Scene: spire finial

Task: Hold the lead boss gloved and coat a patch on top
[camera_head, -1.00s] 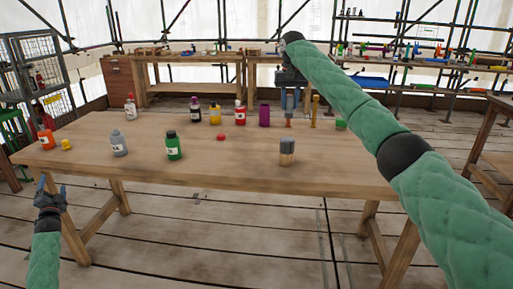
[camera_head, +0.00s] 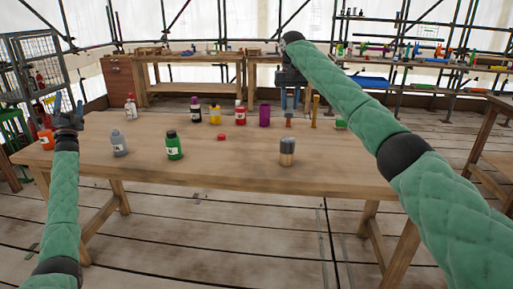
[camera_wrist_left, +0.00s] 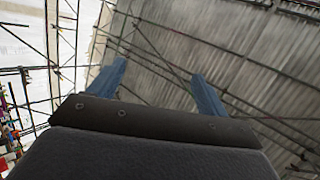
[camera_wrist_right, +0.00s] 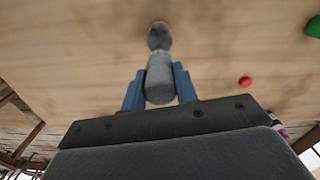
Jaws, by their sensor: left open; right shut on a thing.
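My right gripper (camera_head: 290,108) is shut on a grey, rounded cylinder (camera_wrist_right: 159,80), above the far part of the table. I cannot tell from its shape whether this is the lead boss. A short cylinder, grey above and tan below (camera_head: 287,152), stands upright near the table's front; it also shows in the right wrist view (camera_wrist_right: 158,37), apart from the held one. My left gripper (camera_head: 69,108) is open and empty, pointing up beside the table's left end. The left wrist view shows only its spread blue fingers (camera_wrist_left: 155,88) against sheeting and scaffold poles. No glove or coated patch is identifiable.
A small red piece (camera_head: 221,137) lies mid-table. The front right is clear.

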